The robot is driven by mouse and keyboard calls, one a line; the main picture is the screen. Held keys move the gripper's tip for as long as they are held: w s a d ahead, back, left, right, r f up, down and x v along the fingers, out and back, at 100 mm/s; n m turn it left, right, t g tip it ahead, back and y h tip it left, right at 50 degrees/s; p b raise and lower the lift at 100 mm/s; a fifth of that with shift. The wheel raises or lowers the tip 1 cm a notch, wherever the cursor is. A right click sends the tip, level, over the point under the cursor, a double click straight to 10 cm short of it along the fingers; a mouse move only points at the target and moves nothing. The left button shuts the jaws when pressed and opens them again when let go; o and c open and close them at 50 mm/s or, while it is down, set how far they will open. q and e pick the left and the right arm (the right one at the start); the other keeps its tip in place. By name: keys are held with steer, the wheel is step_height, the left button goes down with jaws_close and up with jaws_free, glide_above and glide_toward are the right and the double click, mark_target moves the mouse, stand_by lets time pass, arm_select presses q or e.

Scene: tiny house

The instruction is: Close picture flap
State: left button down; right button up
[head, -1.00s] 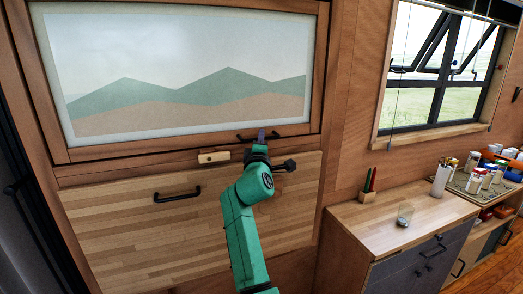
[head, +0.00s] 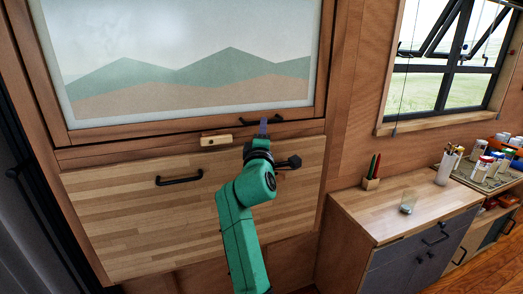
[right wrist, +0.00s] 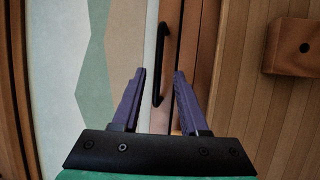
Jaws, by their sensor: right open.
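The picture flap (head: 190,60) is a wooden-framed panel with a pale sky and green and tan hills. It sits upright in the wall frame and looks flush or nearly so; I cannot tell whether a small gap is left. Its black handle (head: 290,120) is on the lower frame rail, and it also shows in the right wrist view (right wrist: 160,65).
A small wooden latch block (head: 216,140) sits left of the gripper, below the flap. Under it is a wooden fold-down panel (head: 130,220) with a black handle (head: 179,178).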

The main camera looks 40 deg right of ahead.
steer(key=b+v, duration=0.2)
steer(key=v, duration=0.6)
steer(key=shift+s+a, duration=0.25)
steer(key=shift+s, duration=0.05)
